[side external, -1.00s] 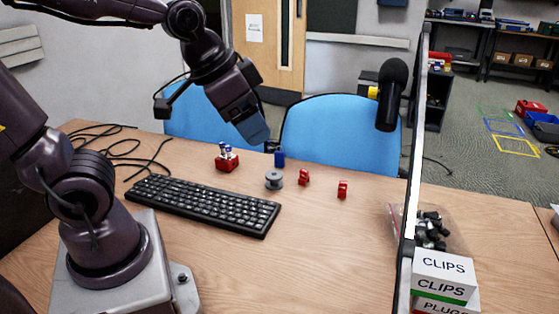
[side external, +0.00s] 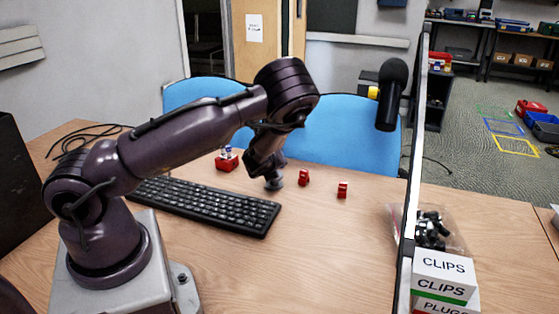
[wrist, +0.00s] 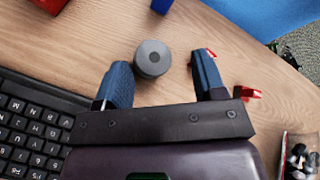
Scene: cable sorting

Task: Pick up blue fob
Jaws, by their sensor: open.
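The blue fob (wrist: 161,5) shows at the top edge of the wrist view, partly cut off, on the wooden table. In the side view my arm hides it. My gripper (wrist: 160,63) is open, with its two blue fingers apart and nothing held. A grey round spool (wrist: 153,58) shows between and just beyond the fingertips, nearer than the fob. In the side view my gripper (side external: 264,168) is low over the table, close to the spool (side external: 274,184); I cannot tell whether they touch.
A black keyboard (side external: 205,204) lies left of the gripper. A red holder (side external: 227,165) with small items stands behind it. Two red clips (side external: 303,177) (side external: 342,190) sit to the right. Blue chairs (side external: 340,130) stand behind the table.

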